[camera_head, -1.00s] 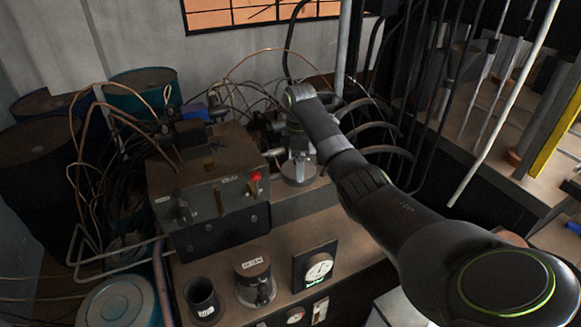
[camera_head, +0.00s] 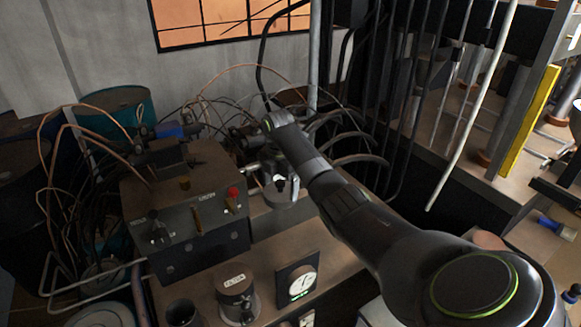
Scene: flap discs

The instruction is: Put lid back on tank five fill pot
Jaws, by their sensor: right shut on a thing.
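A dark open pot (camera_head: 182,314) stands at the bottom edge, cut off by the frame. Next to it is a lidded, labelled pot (camera_head: 236,297); its label is too small to read surely. I cannot tell which pot is tank five's fill pot. My left gripper is not in view.
A metal control box (camera_head: 190,212) with a red button stands left of the gripper. A dial gauge (camera_head: 299,284) stands in front. Curved hoses (camera_head: 350,135) and thin copper pipes crowd the back. A white pole (camera_head: 470,115) slants at right.

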